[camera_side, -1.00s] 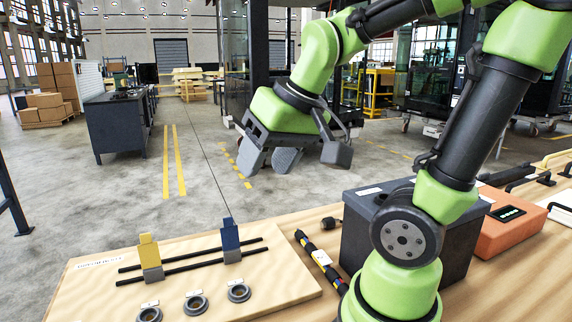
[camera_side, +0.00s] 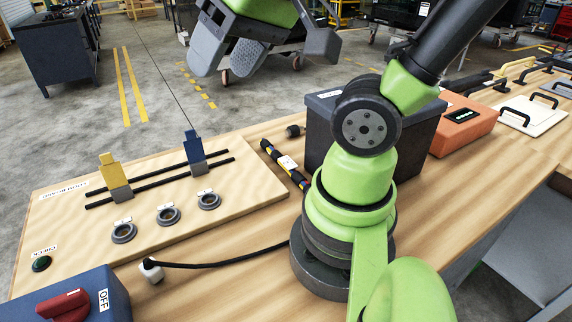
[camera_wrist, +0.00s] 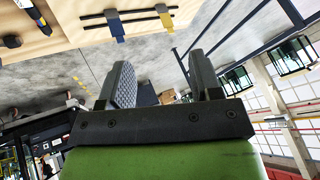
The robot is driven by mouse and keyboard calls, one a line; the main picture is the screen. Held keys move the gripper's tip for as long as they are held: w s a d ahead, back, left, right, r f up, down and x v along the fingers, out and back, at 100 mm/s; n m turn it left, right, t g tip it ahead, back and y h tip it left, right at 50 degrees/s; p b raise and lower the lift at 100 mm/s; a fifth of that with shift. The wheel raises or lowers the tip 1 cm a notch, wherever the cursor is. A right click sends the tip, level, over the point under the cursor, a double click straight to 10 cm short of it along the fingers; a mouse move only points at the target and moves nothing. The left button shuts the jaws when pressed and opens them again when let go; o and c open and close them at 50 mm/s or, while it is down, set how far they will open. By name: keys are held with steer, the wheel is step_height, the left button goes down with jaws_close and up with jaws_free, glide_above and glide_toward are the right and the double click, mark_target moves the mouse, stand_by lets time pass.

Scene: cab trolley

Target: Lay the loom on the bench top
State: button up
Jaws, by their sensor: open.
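The loom appears to be the dark bundle (camera_side: 285,165) with yellow and blue bands and a white label. It lies on the wooden bench top (camera_side: 228,238) between the board and the dark box. One end of it seems to show at the upper left of the wrist view (camera_wrist: 38,13). My gripper (camera_side: 229,57) is open and empty, raised beyond the bench's far edge, above the floor and well apart from the bundle. Its two fingers stand apart in the wrist view (camera_wrist: 160,82).
A board (camera_side: 245,190) carries a yellow lever (camera_side: 113,172), a blue lever (camera_side: 194,148) and three grey rings. A dark box (camera_side: 320,130) and orange case (camera_side: 463,128) stand right. A black cable (camera_side: 215,265) and a blue switch box (camera_side: 95,300) are in front.

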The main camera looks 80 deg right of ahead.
steer(key=w+d+f+m+g+h, duration=0.2)
steer(key=w+d+f, duration=0.25)
steer(key=d, duration=0.35)
steer(key=m+g, duration=0.2)
steer(key=g, duration=0.3)
glide_above(277, 152)
steer(key=shift+y, duration=0.4)
step_height(277, 152, down, 21)
steer(key=shift+a+r, duration=0.1)
steer(key=shift+r, duration=0.1)
steer(key=shift+f, duration=2.8)
jaws_close()
